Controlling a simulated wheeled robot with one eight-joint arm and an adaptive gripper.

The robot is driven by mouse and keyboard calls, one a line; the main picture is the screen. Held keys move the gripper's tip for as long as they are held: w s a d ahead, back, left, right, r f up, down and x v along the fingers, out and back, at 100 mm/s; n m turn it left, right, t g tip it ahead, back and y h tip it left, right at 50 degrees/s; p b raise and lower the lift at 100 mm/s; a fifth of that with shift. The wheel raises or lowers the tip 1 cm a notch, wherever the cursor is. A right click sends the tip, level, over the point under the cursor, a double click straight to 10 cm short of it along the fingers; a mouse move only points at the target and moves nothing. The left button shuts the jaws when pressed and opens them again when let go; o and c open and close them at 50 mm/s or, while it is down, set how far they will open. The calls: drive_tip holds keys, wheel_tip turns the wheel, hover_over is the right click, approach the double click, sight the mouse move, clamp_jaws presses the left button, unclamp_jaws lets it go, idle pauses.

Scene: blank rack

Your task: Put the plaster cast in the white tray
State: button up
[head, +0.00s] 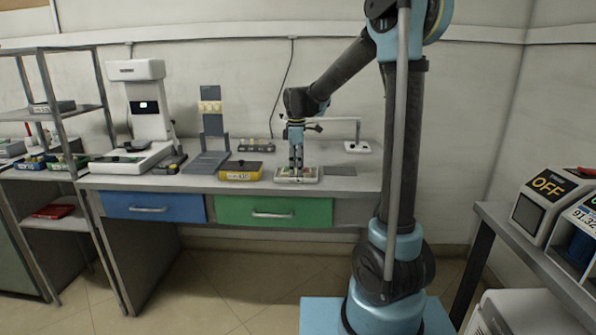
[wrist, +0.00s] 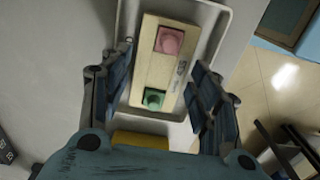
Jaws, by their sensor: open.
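A beige block (wrist: 160,68), which I take for the plaster cast, carries a pink square piece near one end and a green one near the other. In the wrist view it lies within the rim of a white tray (wrist: 222,32), slightly tilted in the picture. My gripper (wrist: 162,70) is open, with one finger on each side of the block and visible gaps between. In the head view my gripper (head: 296,168) points down over the white tray (head: 299,180) on the bench. The fingers hide part of the tray; their exact height above it is unclear.
A yellow bin (head: 240,173) stands just left of the tray. Behind are a small rack (head: 256,146), a grey stand (head: 207,160) and a white instrument (head: 145,105). The bench front edge is close.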

wheel_tip(320, 180, up, 10)
drive_tip(key=s+d+m, duration=0.4)
drive_tip(key=s+d, duration=0.3)
drive_tip(key=d, duration=0.1)
drive_tip(key=s+d+f+m+t, duration=0.1)
drive_tip(key=s+d+f+m, duration=0.5)
drive_tip(key=s+f, duration=0.3)
drive_tip(key=s+d+f+m+t, duration=0.1)
drive_tip(key=s+d+f+m, duration=0.6)
drive_tip(key=s, duration=0.8)
wheel_tip(320, 180, down, 3)
drive_tip(key=shift+s+d+f, duration=0.1)
drive_tip(key=shift+s+d, duration=0.3)
drive_tip(key=shift+d, duration=0.15)
drive_tip(key=shift+w+f, duration=0.15)
drive_tip(key=shift+w, duration=0.3)
